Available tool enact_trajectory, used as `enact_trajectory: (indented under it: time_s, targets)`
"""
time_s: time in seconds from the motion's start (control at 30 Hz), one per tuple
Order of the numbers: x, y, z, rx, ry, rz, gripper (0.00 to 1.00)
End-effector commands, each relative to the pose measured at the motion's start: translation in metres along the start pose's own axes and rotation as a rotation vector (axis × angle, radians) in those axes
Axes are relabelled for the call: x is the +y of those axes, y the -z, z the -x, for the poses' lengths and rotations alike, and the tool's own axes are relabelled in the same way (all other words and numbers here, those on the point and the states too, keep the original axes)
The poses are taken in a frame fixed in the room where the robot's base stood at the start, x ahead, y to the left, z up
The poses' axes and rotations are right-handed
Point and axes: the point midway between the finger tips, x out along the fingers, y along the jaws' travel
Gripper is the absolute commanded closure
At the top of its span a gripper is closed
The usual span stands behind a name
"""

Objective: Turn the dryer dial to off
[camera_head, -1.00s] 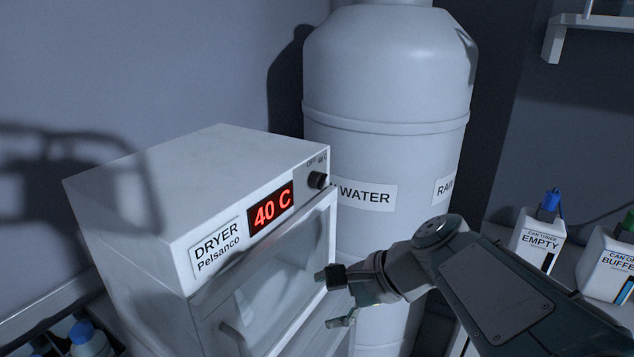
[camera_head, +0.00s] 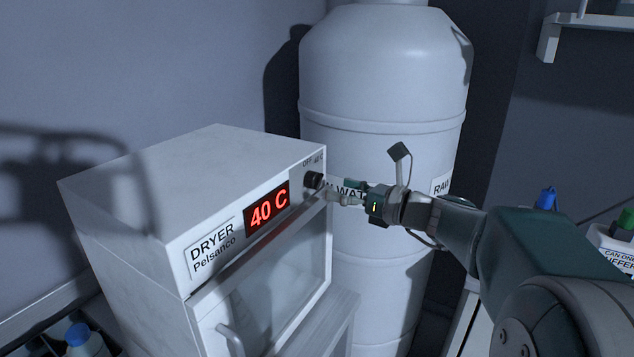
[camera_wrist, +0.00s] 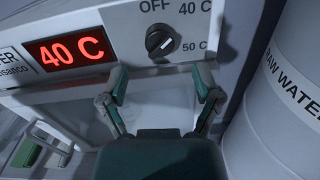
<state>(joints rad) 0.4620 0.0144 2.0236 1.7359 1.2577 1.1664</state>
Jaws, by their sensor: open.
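The white dryer (camera_head: 140,185) stands at the left in the head view. Its red display (camera_head: 267,208) reads 40 C. The black dial (camera_head: 314,180) is at the right end of the front panel. In the wrist view the dial (camera_wrist: 160,43) has a white pointer line slanting to the upper right, with OFF, 40 C and 50 C printed around it. My gripper (camera_head: 335,190) is open in front of the dial. In the wrist view its two fingers (camera_wrist: 160,85) are apart below the dial, with nothing between them.
A large raw water tank (camera_head: 385,80) stands close behind and right of the dryer. The dryer door handle (camera_head: 230,338) sticks out below. White cans (camera_head: 612,245) with coloured caps stand at the right. A blue-capped bottle (camera_head: 88,345) is at lower left.

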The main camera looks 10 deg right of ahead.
Motion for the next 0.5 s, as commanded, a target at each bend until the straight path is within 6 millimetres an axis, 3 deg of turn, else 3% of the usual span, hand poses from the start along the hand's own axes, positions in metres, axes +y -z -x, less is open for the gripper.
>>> enact_trajectory:
  time_s: [0.23, 0.5]
  targets:
    - [0.001, 0.000, -0.041, 0.000, -0.003, 0.002, 0.18]
    - [0.000, 0.000, -0.054, 0.000, 0.000, 0.003, 0.18]
